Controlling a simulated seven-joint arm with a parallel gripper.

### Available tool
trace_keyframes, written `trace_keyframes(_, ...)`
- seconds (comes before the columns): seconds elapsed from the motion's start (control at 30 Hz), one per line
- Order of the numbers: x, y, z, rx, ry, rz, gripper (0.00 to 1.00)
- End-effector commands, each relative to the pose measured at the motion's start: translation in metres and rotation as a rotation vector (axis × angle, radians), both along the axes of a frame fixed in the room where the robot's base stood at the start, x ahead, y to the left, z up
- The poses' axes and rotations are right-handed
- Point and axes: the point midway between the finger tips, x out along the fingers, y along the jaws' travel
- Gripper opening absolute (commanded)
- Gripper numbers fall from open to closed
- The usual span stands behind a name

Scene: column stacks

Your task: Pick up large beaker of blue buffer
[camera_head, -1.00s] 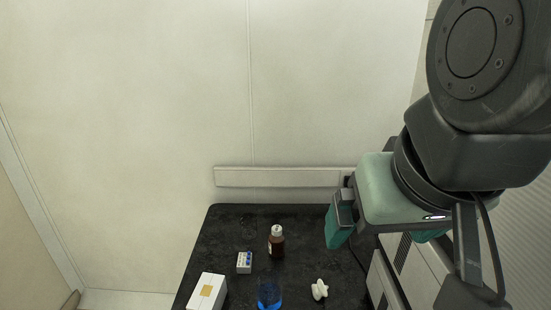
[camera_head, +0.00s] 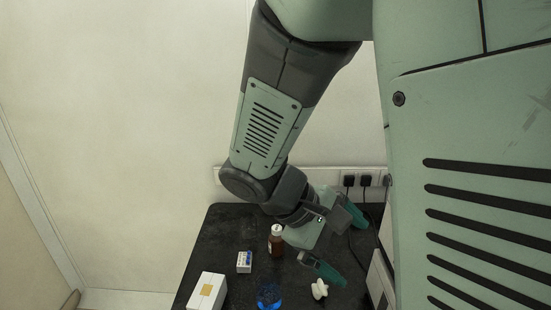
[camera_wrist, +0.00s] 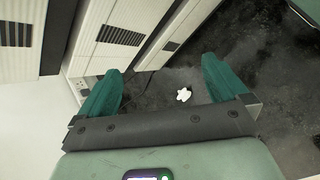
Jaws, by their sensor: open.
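The large beaker of blue buffer (camera_head: 268,296) stands on the black bench at the bottom of the head view. It is clear with blue liquid in it, and the frame's lower edge is close to it. My gripper (camera_head: 347,245) is open and empty above the right part of the bench, to the right of and above the beaker in the picture. In the wrist view my gripper (camera_wrist: 160,85) shows two green fingers spread wide. The beaker is not seen in the wrist view.
A brown bottle (camera_head: 276,240), a small white-and-blue box (camera_head: 244,262) and a white carton (camera_head: 207,291) stand on the black bench (camera_head: 225,225). A white knobbly piece (camera_head: 319,289) lies right of the beaker and shows between my fingers (camera_wrist: 184,95). Sockets with plugs (camera_head: 365,180) line the wall.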

Motion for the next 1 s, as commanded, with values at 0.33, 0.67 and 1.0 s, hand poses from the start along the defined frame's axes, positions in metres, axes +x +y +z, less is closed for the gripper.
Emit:
trace_keyframes(0.33, 0.058, 0.058, -0.086, -0.563, 0.182, 0.538, 1.00)
trace_keyframes(0.67, 0.077, 0.134, -0.182, -1.009, 0.219, 1.076, 1.00)
trace_keyframes(1.0, 0.074, 0.157, -0.227, -1.130, 0.214, 1.252, 1.00)
